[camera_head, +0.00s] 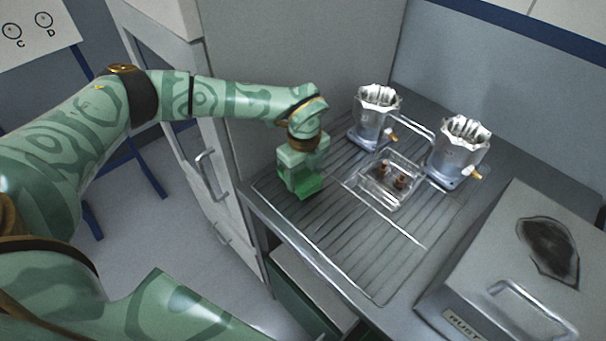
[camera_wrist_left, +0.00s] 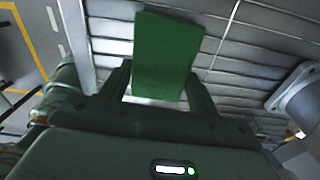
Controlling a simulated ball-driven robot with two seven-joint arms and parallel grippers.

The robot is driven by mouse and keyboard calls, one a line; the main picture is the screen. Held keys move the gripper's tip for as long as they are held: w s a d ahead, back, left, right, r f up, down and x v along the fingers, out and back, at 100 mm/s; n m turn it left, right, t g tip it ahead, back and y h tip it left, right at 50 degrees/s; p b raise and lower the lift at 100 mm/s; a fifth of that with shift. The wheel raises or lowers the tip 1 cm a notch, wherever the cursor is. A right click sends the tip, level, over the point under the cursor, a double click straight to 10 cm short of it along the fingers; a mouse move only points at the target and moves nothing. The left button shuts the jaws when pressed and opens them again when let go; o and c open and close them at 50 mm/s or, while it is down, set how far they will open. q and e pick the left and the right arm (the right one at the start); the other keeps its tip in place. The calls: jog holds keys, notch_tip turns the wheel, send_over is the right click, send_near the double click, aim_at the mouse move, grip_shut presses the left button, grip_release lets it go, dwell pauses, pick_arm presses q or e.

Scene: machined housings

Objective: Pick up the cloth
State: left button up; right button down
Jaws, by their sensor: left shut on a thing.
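The cloth is a green, flat-looking piece (camera_head: 309,186) at the left corner of the grooved metal worktop. It also shows in the left wrist view as a green rectangle (camera_wrist_left: 165,50) between the two fingers. My left gripper (camera_wrist_left: 160,85) is shut on the cloth. In the head view the left gripper (camera_head: 304,178) points down at the cloth, and its fingertips are largely hidden. I cannot tell whether the cloth touches the worktop. My right gripper is not in view.
Two silver housings (camera_head: 374,125) (camera_head: 459,155) with jagged tops stand at the back of the worktop (camera_head: 330,240). A clear tray (camera_head: 374,197) with brown parts lies between them and the gripper. A grey box with a handle (camera_head: 520,270) stands at the right. The front worktop is clear.

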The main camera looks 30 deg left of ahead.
pick_arm(q)
notch_tip(320, 180, up, 2)
jog(key=shift+r, duration=0.25)
jog(key=s+a+r+p, duration=0.1)
jog(key=s+r+p, duration=0.1)
jog(key=s+r, duration=0.8)
jog(key=s, duration=0.4)
jog(key=o, duration=0.4)
jog(key=c, duration=0.3)
